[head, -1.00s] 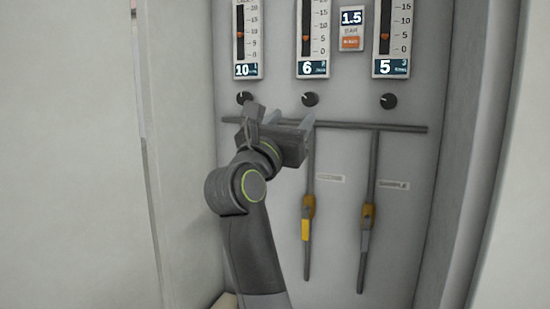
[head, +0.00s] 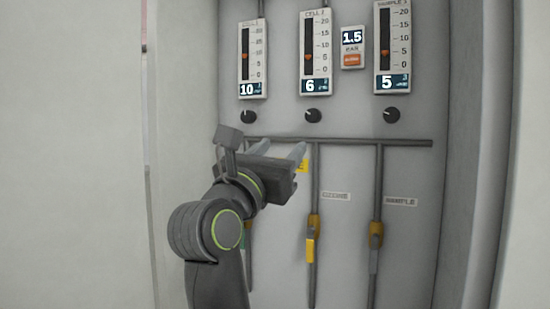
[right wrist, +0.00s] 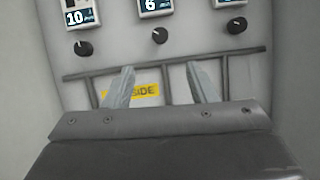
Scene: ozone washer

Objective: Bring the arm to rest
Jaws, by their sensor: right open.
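My right gripper (head: 280,152) is in front of the grey panel, near the left part of the horizontal pipe. Its two pale fingers stand apart with nothing between them. In the right wrist view the open fingers (right wrist: 160,88) point toward the panel, with a yellow label (right wrist: 145,91) showing behind them. I cannot tell whether the fingertips touch the pipe. My left gripper is not in view.
The panel carries three flow gauges (head: 316,50), three black knobs (head: 313,116) and a 1.5 bar display (head: 352,47). Below the horizontal pipe (head: 370,142) hang pipes with a yellow-handled valve (head: 312,240) and a grey-handled valve (head: 375,250). White walls flank the recess.

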